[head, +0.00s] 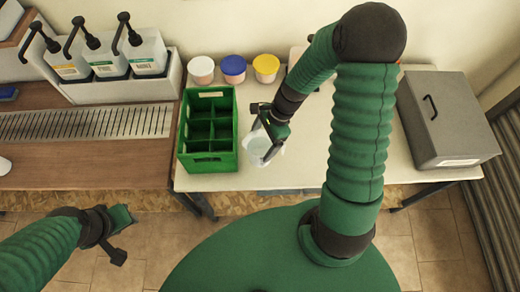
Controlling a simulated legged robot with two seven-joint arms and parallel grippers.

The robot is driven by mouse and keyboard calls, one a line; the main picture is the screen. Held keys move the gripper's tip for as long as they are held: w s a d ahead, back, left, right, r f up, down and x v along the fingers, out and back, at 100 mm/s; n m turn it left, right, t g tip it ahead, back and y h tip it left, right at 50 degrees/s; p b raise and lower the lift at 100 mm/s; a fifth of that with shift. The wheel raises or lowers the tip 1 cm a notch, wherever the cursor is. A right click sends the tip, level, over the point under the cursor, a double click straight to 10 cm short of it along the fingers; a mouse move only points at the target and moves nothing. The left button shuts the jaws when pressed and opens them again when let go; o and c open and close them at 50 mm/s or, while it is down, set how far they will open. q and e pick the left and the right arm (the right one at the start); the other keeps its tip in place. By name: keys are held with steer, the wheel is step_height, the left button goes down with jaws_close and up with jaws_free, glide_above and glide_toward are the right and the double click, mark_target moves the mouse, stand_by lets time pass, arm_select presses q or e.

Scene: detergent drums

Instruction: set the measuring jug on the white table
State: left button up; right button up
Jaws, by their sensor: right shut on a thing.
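The measuring jug (257,149) is pale and see-through. It is over the front part of the white table (308,140), just right of the green crate. My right gripper (262,130) is shut on the jug at its upper side, and the gripper hides part of it. I cannot tell whether the jug's base touches the table. My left gripper (122,237) is open and empty, low at the left, in front of the brown counter and over the floor.
A green divided crate (208,168) stands left of the jug. Tubs with white (202,66), blue (234,65) and yellow (266,64) lids line the back. A grey lidded box (445,120) stands at the right. Pump bottles (145,55) stand on the brown counter (85,165).

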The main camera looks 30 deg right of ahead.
glide_above(262, 149)
steer(key=s+a, duration=0.2)
step_height(262, 149, down, 4)
steer(key=shift+s+d+f, duration=0.1)
steer(key=shift+d, duration=0.05)
steer(key=shift+d+f, duration=0.15)
steer(key=shift+f, duration=0.25)
steer(key=o, duration=1.9)
